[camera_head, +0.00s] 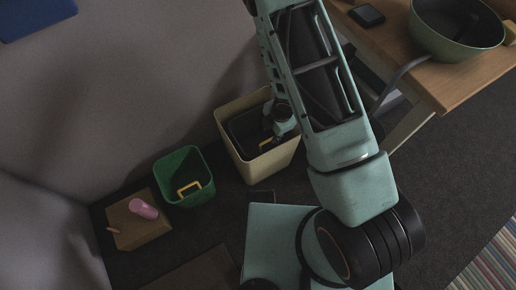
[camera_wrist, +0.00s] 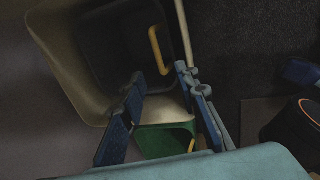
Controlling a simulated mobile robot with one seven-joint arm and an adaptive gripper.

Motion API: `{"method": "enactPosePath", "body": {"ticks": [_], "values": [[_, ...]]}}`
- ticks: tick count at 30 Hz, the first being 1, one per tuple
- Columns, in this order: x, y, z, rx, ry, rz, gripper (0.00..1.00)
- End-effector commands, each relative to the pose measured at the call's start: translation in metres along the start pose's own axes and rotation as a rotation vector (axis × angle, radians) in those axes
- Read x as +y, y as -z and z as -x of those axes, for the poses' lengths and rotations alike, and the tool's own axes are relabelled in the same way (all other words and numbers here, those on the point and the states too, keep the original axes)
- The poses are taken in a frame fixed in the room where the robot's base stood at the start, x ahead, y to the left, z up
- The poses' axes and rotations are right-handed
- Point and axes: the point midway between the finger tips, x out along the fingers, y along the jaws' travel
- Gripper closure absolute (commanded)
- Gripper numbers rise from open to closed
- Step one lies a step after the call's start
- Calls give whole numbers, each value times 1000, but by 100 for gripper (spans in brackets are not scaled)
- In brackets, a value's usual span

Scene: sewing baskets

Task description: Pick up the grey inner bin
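The dark grey inner bin (camera_head: 243,124) sits inside a beige outer bin (camera_head: 237,166) on the floor. A yellow handle (camera_head: 265,143) shows on the inner bin. In the wrist view the grey inner bin (camera_wrist: 112,42) is at the upper middle, with its yellow handle (camera_wrist: 158,50) near its right side. My gripper (camera_wrist: 160,76) is open and empty, its blue-padded fingers apart. The handle appears just beyond the fingertips, between their lines; I see no grip on it. In the head view my arm and gripper (camera_head: 282,127) hide part of the inner bin's right side.
A green bin (camera_head: 183,168) with a yellow handle stands left of the beige bin. Farther left a brown box (camera_head: 137,231) bears a pink object (camera_head: 143,208). A wooden table (camera_head: 470,76) with a green bowl (camera_head: 455,35) is at the upper right.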

Motion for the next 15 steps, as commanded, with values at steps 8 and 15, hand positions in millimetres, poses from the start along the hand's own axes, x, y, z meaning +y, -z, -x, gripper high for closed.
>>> {"method": "enactPosePath", "body": {"ticks": [8, 15], "values": [[0, -1, -37, -3, 0, -2, 71], [0, -3, -56, -3, 1, -1, 71]]}}
